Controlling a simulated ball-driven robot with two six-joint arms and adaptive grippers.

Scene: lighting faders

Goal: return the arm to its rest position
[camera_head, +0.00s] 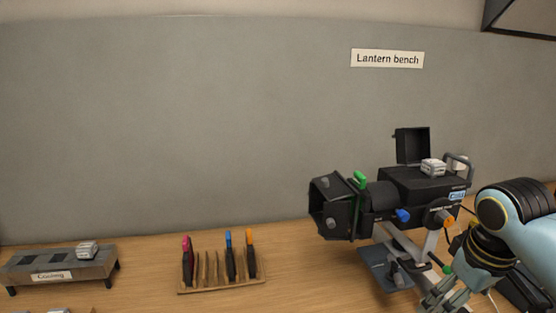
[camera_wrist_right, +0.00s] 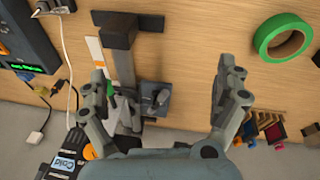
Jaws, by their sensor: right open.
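My right arm (camera_head: 525,225) comes in from the right edge in the head view. Its gripper (camera_head: 440,297) is low in the picture, in front of the lantern's stand and partly cut off by the bottom edge. In the right wrist view the gripper's (camera_wrist_right: 163,75) two fingers are spread wide apart with nothing held between them. The wooden bench and the stand's dark foot (camera_wrist_right: 157,97) show beyond and between the fingers. My left gripper is in neither view.
A black lantern (camera_head: 375,200) with an open lid stands close left of my right arm. A tool rack (camera_head: 222,285) and a stand labelled "Cooling" (camera_head: 85,267) are farther left. A green tape roll (camera_wrist_right: 283,38), a device with a green display (camera_wrist_right: 22,45) and cables surround the gripper.

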